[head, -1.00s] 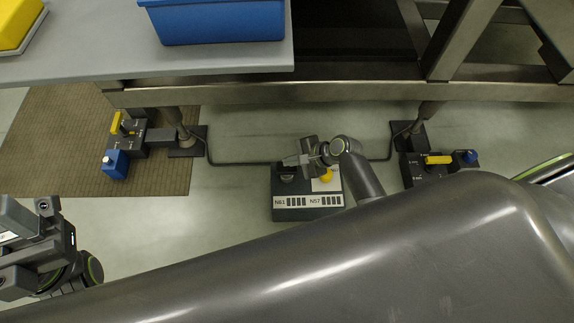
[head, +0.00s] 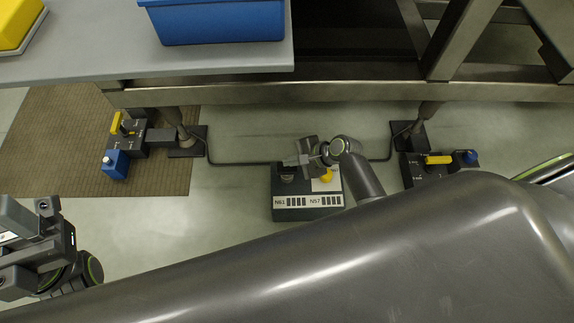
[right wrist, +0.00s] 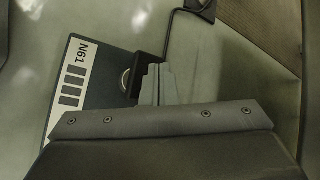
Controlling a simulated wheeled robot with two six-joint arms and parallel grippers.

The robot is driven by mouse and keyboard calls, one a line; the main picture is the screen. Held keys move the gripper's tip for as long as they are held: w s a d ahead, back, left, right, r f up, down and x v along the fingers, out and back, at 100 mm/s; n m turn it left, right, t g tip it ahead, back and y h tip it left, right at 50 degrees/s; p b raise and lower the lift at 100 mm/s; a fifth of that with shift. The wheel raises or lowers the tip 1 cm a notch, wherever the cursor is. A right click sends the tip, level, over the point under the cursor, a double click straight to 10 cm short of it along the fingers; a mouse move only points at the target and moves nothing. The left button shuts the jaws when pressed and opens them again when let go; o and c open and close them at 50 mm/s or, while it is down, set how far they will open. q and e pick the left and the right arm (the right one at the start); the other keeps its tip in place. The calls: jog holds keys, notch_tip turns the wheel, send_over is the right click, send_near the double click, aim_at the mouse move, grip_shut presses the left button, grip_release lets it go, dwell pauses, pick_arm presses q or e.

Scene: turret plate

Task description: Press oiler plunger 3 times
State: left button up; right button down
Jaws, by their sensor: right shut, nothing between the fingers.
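A low dark box (head: 308,202) stands on the floor under the bench, with labels N61 and N57 on its front. A black fitting (head: 287,178) is on its left part and a yellow knob (head: 327,177) on its right part. I cannot tell for sure which part is the oiler plunger. My right gripper (head: 290,161) is shut and empty over the black fitting. In the right wrist view its fingers (right wrist: 158,84) overlap the black fitting (right wrist: 133,82), which has a metal ring; contact is unclear. My left gripper (head: 42,245) is at the lower left, away from the box.
A dark pipe (head: 240,163) runs behind the box. Units with yellow levers stand at left (head: 127,135) and right (head: 430,168). A steel bench rail (head: 350,92) crosses above; a blue bin (head: 215,22) is on the shelf. My right arm covers the lower right.

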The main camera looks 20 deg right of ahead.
aim_at(287, 167)
jog(key=shift+f, duration=0.15)
dwell(0.3)
jog(key=shift+f, duration=0.3)
jog(key=shift+f+b, duration=0.5)
jog(key=shift+f, duration=0.75)
dwell(1.1)
jog(key=shift+r, duration=0.1)
jog(key=shift+r+p, duration=1.6)
jog(key=shift+p, duration=0.6)
notch_tip(287, 167, up, 5)
jog(key=p, duration=0.5)
jog(key=shift+p, duration=0.35)
dwell(1.2)
